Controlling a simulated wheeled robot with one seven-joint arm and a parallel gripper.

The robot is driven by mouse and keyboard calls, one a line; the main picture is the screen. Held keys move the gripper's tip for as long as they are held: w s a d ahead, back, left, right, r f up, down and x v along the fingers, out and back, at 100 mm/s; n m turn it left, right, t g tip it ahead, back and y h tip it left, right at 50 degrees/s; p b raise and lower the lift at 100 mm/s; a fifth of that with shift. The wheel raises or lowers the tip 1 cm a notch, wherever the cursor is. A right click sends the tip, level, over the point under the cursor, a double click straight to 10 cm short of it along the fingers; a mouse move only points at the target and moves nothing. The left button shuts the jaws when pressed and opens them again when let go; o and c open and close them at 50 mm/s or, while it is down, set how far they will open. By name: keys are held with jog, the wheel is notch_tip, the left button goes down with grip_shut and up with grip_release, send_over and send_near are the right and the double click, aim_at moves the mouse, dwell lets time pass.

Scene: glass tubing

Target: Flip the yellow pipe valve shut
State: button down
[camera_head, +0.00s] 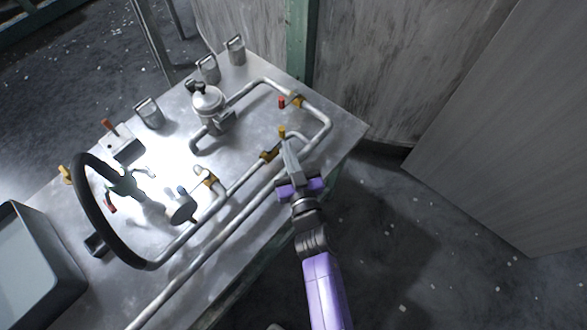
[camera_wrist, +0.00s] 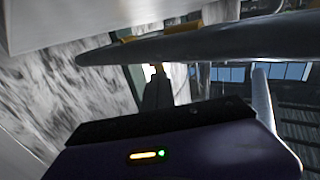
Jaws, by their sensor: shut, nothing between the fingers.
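A small yellow valve handle (camera_head: 282,131) stands up at the right part of the metal table, close to a brass-coloured valve body (camera_head: 269,155) on the pipe. My gripper (camera_head: 288,143) is shut and empty. Its fingertips are just below the yellow handle in the head view; I cannot tell whether they touch it. In the wrist view a grey pipe (camera_wrist: 200,42) with a yellow-brown fitting (camera_wrist: 128,39) runs across above my gripper (camera_wrist: 157,75). The handle cannot be made out clearly there.
Metal pipes cross the table (camera_head: 345,125). A red-handled valve (camera_head: 281,102) is just beyond the yellow handle. A wall (camera_head: 365,70) stands behind; open floor lies at the right.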

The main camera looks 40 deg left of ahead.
jog(key=shift+x, duration=1.2)
jog(key=shift+r, duration=0.15)
jog(key=shift+p, duration=0.3)
